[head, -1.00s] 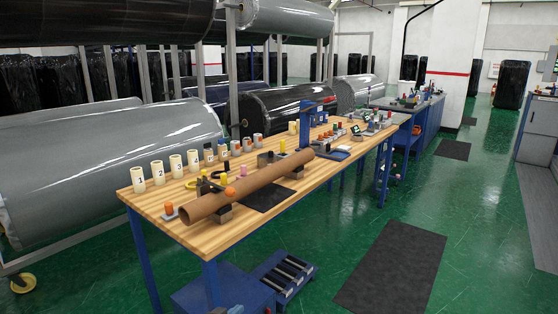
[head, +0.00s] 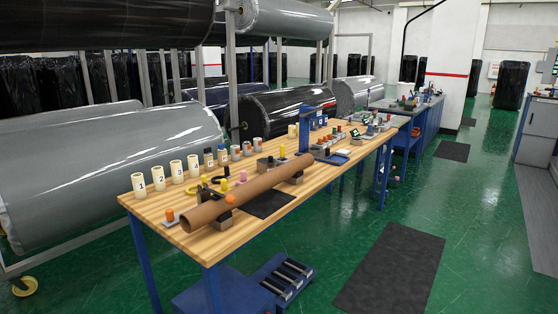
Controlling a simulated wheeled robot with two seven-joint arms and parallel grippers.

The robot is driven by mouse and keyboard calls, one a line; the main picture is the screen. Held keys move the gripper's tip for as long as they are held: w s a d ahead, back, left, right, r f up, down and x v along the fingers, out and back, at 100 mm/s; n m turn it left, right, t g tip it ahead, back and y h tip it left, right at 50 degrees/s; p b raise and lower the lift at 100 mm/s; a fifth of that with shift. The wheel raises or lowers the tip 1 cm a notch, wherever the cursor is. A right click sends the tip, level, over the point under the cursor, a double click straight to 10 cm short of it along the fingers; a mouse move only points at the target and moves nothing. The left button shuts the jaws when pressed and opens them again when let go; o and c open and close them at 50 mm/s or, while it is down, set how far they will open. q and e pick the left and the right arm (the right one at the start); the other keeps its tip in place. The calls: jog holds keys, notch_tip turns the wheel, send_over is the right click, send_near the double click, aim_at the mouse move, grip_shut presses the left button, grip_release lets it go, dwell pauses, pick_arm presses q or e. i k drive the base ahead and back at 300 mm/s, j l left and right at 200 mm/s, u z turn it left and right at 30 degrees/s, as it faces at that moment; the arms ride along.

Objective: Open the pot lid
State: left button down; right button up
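I see no pot or pot lid that I can make out in the head view. Neither of my grippers shows. The nearest work surface is a long wooden-topped table (head: 165,209) with blue legs. A brown cardboard tube (head: 250,198) lies along it on grey blocks. Several white numbered cylinders (head: 160,177) stand upright in a row at its back left edge. Smaller cans (head: 235,152) continue that row to the right.
Large wrapped rolls, one grey (head: 105,165) and one black (head: 285,112), lie on racks behind the table. A blue stepped unit (head: 287,275) stands below its front. A dark mat (head: 392,268) lies on open green floor to the right.

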aim_at(267, 160)
jog(key=i+l+z, duration=0.15)
jog(key=i+l, duration=0.15)
jog(key=i+l+z, duration=0.1)
jog(key=i+l, duration=0.2)
jog(key=i, duration=0.2)
jog(key=i+l+z, duration=0.15)
jog(key=i, duration=0.3)
jog(key=l, duration=0.1)
